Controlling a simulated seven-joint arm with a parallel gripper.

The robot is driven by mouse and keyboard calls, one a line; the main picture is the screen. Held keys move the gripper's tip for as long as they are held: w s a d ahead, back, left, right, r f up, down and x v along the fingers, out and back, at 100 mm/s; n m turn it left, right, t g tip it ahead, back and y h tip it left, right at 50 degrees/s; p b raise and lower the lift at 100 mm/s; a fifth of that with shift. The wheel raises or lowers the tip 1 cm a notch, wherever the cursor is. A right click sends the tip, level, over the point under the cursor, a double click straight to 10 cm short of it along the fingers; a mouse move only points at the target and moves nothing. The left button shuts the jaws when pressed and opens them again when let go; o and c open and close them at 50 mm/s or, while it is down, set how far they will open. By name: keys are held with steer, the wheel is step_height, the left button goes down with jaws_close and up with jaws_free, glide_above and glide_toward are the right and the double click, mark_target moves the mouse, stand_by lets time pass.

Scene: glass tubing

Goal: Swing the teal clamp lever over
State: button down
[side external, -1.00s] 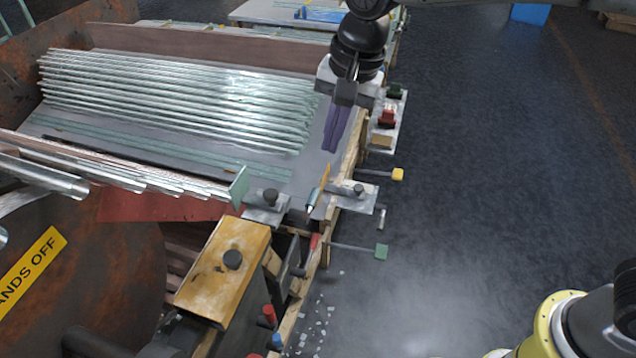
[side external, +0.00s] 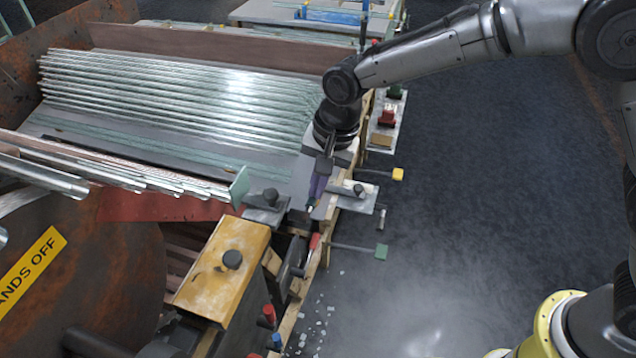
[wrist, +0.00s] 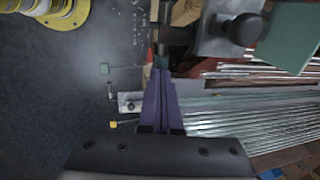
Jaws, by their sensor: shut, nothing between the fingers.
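In the side view only a small bluish end of what appears to be the lever (side external: 310,207) shows below my fingers, at the table's right edge. My gripper (side external: 315,196) points down there, its purple fingers together and empty. My fingers hide most of the lever in the side view.
A metal plate with a black knob (side external: 359,190) is just right of my fingers; another black knob (side external: 270,196) is left. Rods with a yellow tag (side external: 398,174) and a green tag (side external: 381,251) stick out rightward. Glass tubes (side external: 180,95) fill the rack. Floor at right is clear.

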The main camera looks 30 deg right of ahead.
steer(key=shift+w+d+f+g+y, duration=0.2)
steer(key=shift+f+g+y, duration=0.1)
steer(key=shift+g+y, duration=0.1)
stand_by(0.3)
steer(key=shift+w+d+f+g+y, duration=0.15)
steer(key=shift+f+g+y, duration=0.25)
steer(key=shift+g+y, duration=0.15)
steer(key=shift+w+d+f+g+y, duration=0.15)
steer(key=shift+f+g+y, duration=0.2)
steer(key=shift+g+y, duration=0.2)
step_height(320, 180, down, 2)
steer(key=g+y, duration=0.2)
steer(key=m+g+y, duration=0.1)
steer(key=shift+w+d+f, duration=0.1)
steer(key=shift+f, duration=0.15)
steer(key=shift+s+a+f+m+g+y, duration=0.1)
steer(key=shift+s+a+f+g+y, duration=0.1)
steer(key=shift+f+g+y, duration=0.4)
steer(key=shift+s+a+f+m+g+y, duration=0.1)
steer(key=shift+s+a+f+g+y, duration=0.05)
steer(key=shift+f+g+y, duration=0.4)
steer(key=shift+s+a+f+m+g+y, duration=0.1)
steer(key=shift+s+a+f+g+y, duration=0.1)
steer(key=shift+f+g+y, duration=0.4)
steer(key=shift+s+a+f+t, duration=0.1)
steer(key=shift+s+t, duration=0.05)
steer(key=shift+t, duration=0.1)
